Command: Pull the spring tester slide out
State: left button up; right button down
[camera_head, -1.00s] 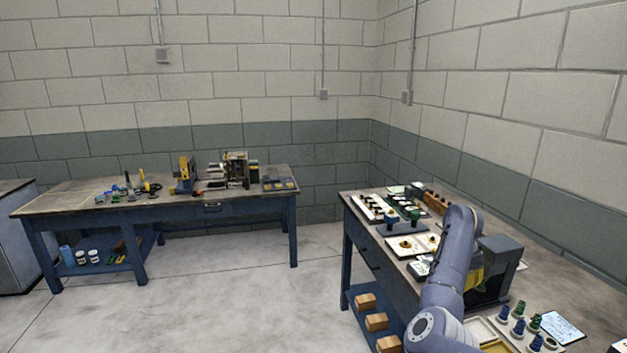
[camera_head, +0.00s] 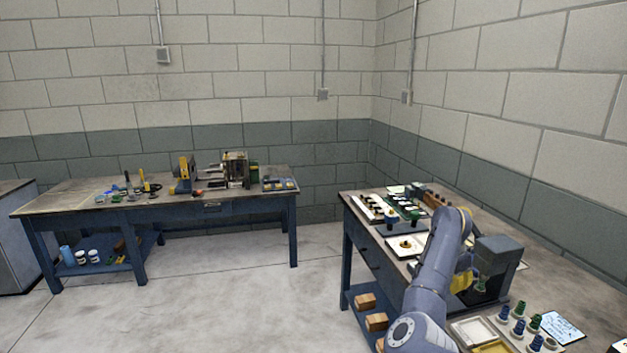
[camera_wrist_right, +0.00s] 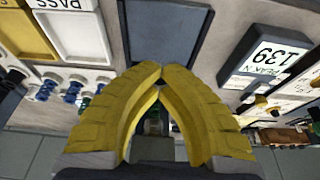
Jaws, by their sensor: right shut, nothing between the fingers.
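The spring tester (camera_head: 498,250) is a dark grey machine on the right-hand bench, partly hidden by my right arm. A greenish part (camera_head: 482,284) shows under its overhanging head. My right gripper (camera_head: 466,280) has yellow fingers and is beside the tester's left side. In the right wrist view its fingertips (camera_wrist_right: 160,72) meet with nothing between them. A blue-grey panel with a dark border (camera_wrist_right: 165,30) lies beyond the tips; I cannot tell whether it is the slide. My left gripper is not in view.
The right-hand bench (camera_head: 590,268) holds trays of small parts behind the tester. In front are a white and yellow tray (camera_head: 470,333), several blue and green pieces (camera_head: 518,326) and a sheet (camera_head: 562,327). Another bench (camera_head: 150,208) stands at the left; open floor lies between.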

jog(key=shift+s+a, duration=0.1)
jog(key=shift+a, duration=0.25)
dwell(0.3)
jog(key=shift+s+a, duration=0.2)
jog(key=shift+a, duration=0.7)
jog(key=shift+s+a, duration=0.2)
jog(key=shift+a, duration=0.7)
jog(key=shift+a, duration=0.15)
jog(key=shift+s+a, duration=0.25)
jog(key=shift+a, duration=0.65)
jog(key=shift+s+a, duration=0.2)
jog(key=shift+a, duration=0.7)
jog(key=shift+a, duration=0.2)
jog(key=shift+s+a, duration=0.25)
jog(key=shift+a, duration=0.6)
jog(key=shift+s+a, duration=0.2)
jog(key=shift+a, duration=0.65)
jog(key=shift+a, duration=0.15)
